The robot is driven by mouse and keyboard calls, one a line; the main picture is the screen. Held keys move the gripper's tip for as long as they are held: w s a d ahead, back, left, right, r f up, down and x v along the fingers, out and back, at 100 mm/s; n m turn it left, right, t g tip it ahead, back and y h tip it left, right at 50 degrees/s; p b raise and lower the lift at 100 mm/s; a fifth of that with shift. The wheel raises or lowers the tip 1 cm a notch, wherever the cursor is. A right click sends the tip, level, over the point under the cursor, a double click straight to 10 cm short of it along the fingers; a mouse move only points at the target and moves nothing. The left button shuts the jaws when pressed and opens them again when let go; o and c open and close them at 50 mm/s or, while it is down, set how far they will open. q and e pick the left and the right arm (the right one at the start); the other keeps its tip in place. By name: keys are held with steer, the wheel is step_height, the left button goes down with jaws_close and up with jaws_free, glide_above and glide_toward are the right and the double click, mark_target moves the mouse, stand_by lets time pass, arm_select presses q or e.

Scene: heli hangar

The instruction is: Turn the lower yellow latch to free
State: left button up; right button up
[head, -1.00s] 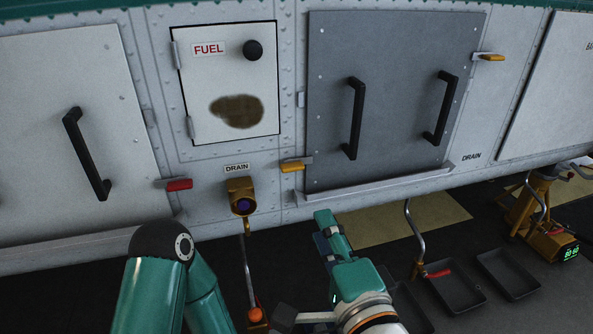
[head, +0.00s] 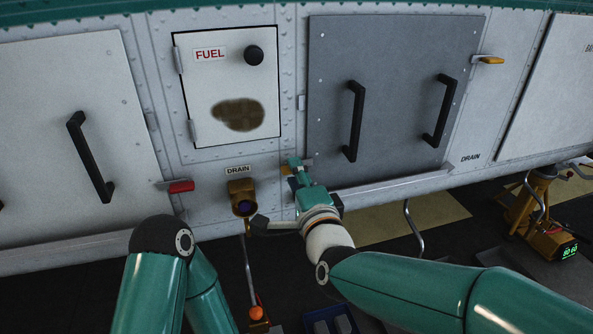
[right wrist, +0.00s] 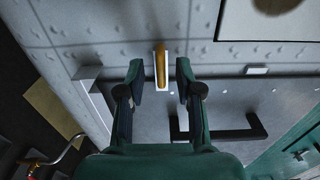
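The lower yellow latch (right wrist: 161,64) sits at the lower left edge of the grey panel (head: 405,90). In the head view my right gripper (head: 294,170) covers most of it. In the right wrist view my right gripper (right wrist: 160,78) is open, with one finger on each side of the latch and a visible gap on both sides. How deep the latch lies between the fingers is hard to tell. The upper yellow latch (head: 489,60) is at the panel's upper right edge. My left arm shows at the lower left, but its gripper is out of view.
A brass drain fitting (head: 242,197) is just left of my right gripper. A red latch (head: 180,186) is further left. The fuel door (head: 225,85) is above. The grey panel has two black handles (head: 354,120) (head: 440,110). A ledge (head: 390,188) runs below it.

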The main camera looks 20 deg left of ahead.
steer(key=shift+w+a, duration=0.35)
steer(key=shift+w, duration=0.2)
